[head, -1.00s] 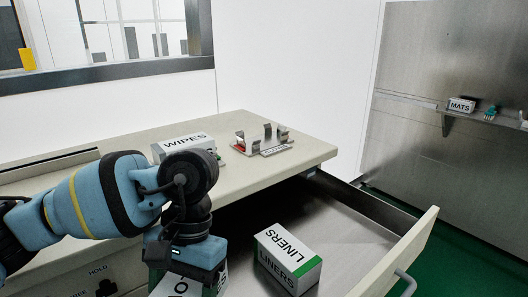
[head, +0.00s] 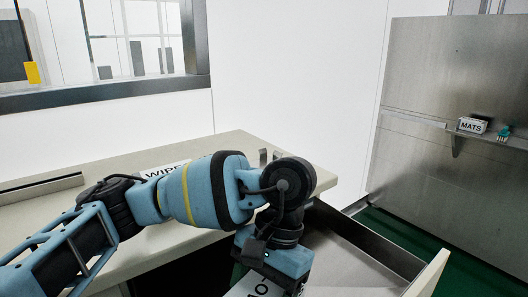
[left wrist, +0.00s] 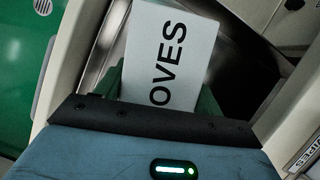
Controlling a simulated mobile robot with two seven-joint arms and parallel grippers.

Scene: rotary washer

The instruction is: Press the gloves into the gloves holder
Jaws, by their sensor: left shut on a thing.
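The gloves box (head: 258,288) is white with black letters and shows only in part at the bottom of the head view. In the left wrist view the white gloves box (left wrist: 172,52) reads "OVES". My left gripper (head: 268,280) is shut on it, over the open drawer in front of the counter. The fingertips are mostly hidden. The gloves holder (head: 265,156) on the counter is a metal holder with upright clips. Only the clip tops show behind my left arm; its base is hidden. My right gripper is not in view.
A wipes box (head: 163,171) on the counter (head: 225,146) is partly covered by my left arm. The open drawer (head: 350,270) juts out below the counter's right end. A mats box (head: 471,125) sits on a wall shelf at the right.

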